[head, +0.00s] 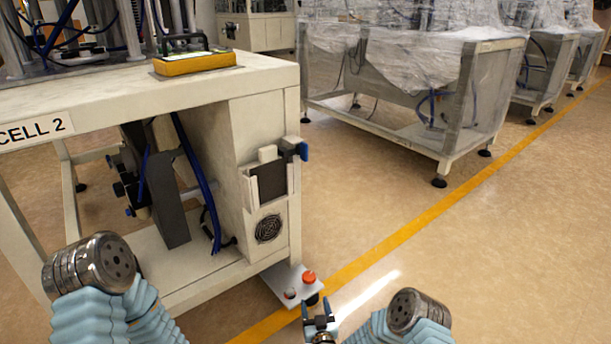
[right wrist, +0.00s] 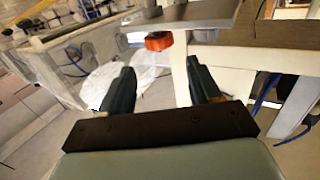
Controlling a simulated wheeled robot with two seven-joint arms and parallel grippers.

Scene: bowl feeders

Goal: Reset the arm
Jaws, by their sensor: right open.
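My right gripper (head: 319,318) shows at the bottom middle of the head view, open and empty. It is just below a small grey plate (head: 281,284) at the cabinet's lower corner, which carries a red button (head: 309,277). In the right wrist view my right gripper (right wrist: 160,88) has its two dark fingers apart, with nothing between them. The red button (right wrist: 158,41) shows beyond the fingertips, apart from them. My right arm's blue-sleeved joint is at the bottom right of the head view, and my left arm's is at the bottom left. My left gripper is out of view.
A cream machine bench labelled CELL 2 (head: 150,85) stands at the left, with a yellow device (head: 194,63) on top. Plastic-wrapped machines (head: 412,90) stand behind. A yellow floor line (head: 420,223) runs diagonally. The floor at the right is clear.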

